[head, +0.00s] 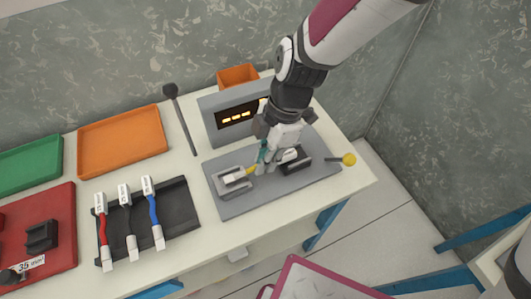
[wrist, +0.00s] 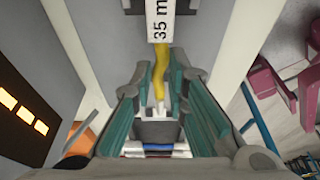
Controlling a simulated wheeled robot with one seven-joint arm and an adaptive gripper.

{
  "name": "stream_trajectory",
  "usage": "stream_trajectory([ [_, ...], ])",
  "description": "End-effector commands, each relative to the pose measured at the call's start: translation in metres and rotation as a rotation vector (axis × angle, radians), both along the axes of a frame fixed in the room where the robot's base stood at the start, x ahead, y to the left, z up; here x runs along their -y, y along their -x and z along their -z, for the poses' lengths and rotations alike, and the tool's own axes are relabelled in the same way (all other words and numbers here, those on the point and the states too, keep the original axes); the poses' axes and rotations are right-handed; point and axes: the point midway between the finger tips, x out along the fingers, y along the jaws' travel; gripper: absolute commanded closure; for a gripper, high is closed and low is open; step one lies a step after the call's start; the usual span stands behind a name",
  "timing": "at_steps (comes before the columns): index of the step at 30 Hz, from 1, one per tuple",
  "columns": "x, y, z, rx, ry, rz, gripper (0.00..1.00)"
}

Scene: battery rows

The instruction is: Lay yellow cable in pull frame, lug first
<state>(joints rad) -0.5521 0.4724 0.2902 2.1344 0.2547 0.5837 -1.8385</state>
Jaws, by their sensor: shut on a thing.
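In the wrist view, the yellow cable (wrist: 160,72) runs between the teal fingers (wrist: 160,85).
A lit display (head: 240,116) stands behind the plate, and a yellow knob (head: 348,159) sticks out at right. A dark rack (head: 180,212) with red, black and blue cables lies left. Orange (head: 122,166), green and red trays are farther left.

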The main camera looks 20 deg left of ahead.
Motion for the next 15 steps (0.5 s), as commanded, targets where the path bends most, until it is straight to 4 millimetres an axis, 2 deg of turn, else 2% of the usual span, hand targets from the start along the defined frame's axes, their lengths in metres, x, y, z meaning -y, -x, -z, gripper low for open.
stream_trajectory([
  [14,-0.0002,0.0004,0.0058,0.0,0.0,0.0,1.0],
  [15,-0.0002,0.0004,0.0058,0.0,0.0,0.0,0.83],
])
